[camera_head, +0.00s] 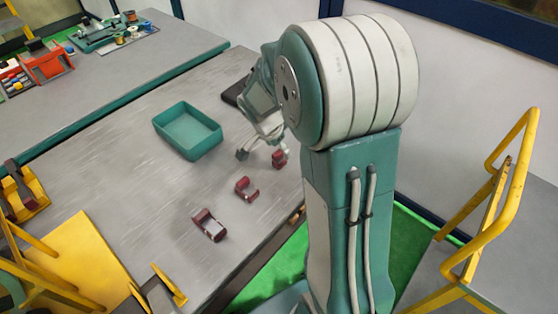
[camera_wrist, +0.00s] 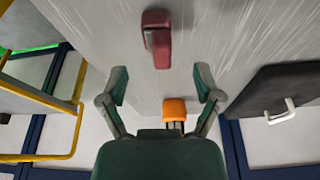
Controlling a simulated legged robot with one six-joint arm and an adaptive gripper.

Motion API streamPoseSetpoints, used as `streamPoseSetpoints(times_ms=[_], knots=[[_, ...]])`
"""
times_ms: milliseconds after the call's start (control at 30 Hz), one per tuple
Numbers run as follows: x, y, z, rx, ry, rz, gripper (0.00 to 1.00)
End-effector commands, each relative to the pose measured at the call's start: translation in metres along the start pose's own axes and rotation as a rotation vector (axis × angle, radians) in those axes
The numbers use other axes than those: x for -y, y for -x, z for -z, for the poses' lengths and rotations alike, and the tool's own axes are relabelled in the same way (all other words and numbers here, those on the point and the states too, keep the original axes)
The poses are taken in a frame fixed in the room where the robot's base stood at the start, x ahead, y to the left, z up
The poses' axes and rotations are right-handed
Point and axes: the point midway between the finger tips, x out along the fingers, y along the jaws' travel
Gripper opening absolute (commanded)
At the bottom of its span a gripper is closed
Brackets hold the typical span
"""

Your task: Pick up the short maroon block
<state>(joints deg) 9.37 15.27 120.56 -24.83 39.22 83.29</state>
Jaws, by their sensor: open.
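Three small maroon blocks lie on the grey table in the head view: one near my gripper (camera_head: 279,158), one in the middle (camera_head: 246,189) and a larger one with a pale part (camera_head: 209,224) nearest the front. I cannot tell for sure which is the short one. My gripper (camera_head: 260,152) is open above the table, beside the farthest block. In the wrist view, my gripper (camera_wrist: 161,84) has its fingers spread with no block between them. One maroon block (camera_wrist: 157,40) lies ahead of the fingertips, near the top centre, apart from them.
A teal open bin (camera_head: 188,148) stands left of my gripper. A dark flat item (camera_wrist: 285,88) with a white handle lies at the right in the wrist view. An orange piece (camera_wrist: 175,109) shows between the finger bases. Yellow rails (camera_head: 512,190) stand at the right.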

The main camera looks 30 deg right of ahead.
Motion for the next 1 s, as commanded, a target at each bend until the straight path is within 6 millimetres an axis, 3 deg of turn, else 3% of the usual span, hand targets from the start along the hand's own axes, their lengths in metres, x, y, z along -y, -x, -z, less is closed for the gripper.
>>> streamPoseSetpoints(times_ms=[300,600,667,800,1000], knots=[[-0.002,-0.044,-0.006,0.0,0.003,-0.004,0.83],[-0.002,-0.05,-0.005,-0.001,0.002,-0.001,0.83],[-0.002,-0.05,-0.005,-0.001,0.002,-0.001,0.61],[-0.002,-0.05,-0.005,-0.001,0.002,-0.001,0.0],[-0.002,-0.05,-0.005,-0.001,0.002,-0.001,0.0]])
